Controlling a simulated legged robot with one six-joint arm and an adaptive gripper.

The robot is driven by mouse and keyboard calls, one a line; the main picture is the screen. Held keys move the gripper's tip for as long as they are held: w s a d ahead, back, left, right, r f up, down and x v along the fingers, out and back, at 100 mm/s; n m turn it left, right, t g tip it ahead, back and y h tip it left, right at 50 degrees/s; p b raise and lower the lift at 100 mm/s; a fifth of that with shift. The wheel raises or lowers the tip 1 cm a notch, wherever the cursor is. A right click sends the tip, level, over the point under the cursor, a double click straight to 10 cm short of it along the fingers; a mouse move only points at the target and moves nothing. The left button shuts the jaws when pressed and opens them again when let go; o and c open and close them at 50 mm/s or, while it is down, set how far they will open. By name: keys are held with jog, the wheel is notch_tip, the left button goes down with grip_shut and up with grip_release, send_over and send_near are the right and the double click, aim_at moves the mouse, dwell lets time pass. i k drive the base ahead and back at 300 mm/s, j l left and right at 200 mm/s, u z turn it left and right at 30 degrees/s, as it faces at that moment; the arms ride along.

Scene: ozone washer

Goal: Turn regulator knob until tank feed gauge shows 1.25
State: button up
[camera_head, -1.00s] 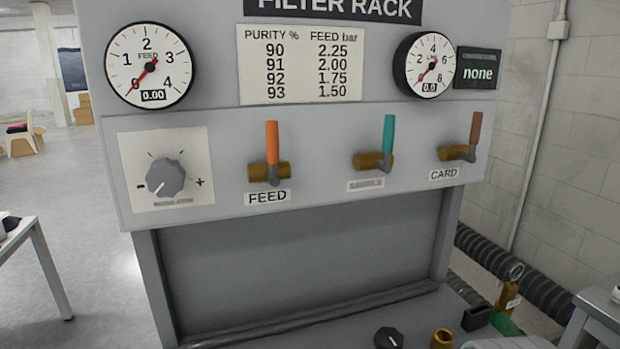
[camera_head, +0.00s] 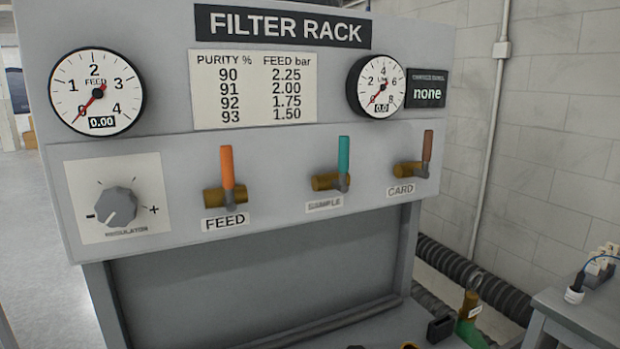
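The grey regulator knob (camera_head: 117,206) sits on a white plate at the left of the panel, with a minus mark at its lower left and a plus at its right. Its white pointer line is turned toward the lower left, near the minus. The feed gauge (camera_head: 95,92) is above it, a round white dial marked 0 to 4. Its red needle points to 0 and its small display reads 0.00. My gripper is not in view.
Right of the knob are the orange FEED lever (camera_head: 227,167), teal SAMPLE lever (camera_head: 344,155) and brown CARD lever (camera_head: 428,148), all upright. A second gauge (camera_head: 377,86) reads 0.0, beside a display (camera_head: 427,90) reading "none". The space before the panel is clear.

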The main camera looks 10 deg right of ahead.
aim_at(116, 207)
jog(key=u, duration=1.4)
